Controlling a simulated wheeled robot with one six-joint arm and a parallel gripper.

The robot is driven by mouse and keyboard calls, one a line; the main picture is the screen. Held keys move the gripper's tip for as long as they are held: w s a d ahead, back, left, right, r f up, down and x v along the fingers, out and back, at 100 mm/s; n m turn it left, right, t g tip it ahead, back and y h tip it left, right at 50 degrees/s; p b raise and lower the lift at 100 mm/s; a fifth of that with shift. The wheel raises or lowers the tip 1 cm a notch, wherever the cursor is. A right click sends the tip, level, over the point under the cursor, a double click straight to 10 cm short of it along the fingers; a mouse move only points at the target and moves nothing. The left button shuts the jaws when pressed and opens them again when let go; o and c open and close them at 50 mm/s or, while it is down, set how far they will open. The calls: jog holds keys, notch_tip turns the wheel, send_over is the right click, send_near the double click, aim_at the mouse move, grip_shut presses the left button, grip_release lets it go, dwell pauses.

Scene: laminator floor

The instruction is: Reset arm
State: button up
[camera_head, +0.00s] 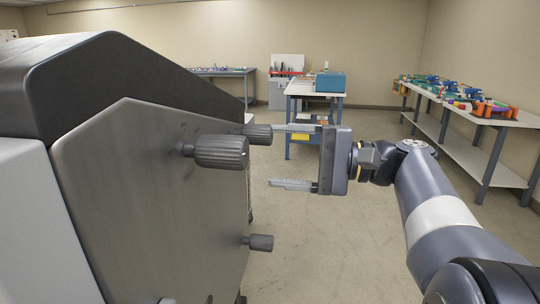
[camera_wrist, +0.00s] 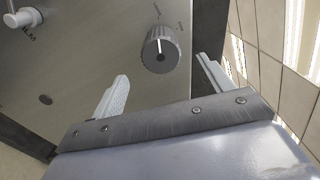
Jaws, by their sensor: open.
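My gripper (camera_head: 291,157) is open and empty, with its two fingers apart and pointing left toward the large grey machine (camera_head: 125,190). In the head view the upper finger is close to a dark ribbed knob (camera_head: 258,134) on the machine; I cannot tell whether they touch. In the wrist view my gripper (camera_wrist: 165,92) spreads on either side below a grey knob with a white line (camera_wrist: 160,50), with nothing held between the fingers.
A larger ribbed knob (camera_head: 221,151) and a lower small knob (camera_head: 260,242) also stick out from the machine. A white-topped table with a blue box (camera_head: 330,82) stands behind. A long bench (camera_head: 455,110) with colourful items runs along the right wall. The floor between is clear.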

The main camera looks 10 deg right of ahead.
aim_at(227, 153)
dwell(0.4)
jog(key=x, duration=1)
jog(key=shift+w+a, duration=0.15)
jog(key=shift+a, duration=0.2)
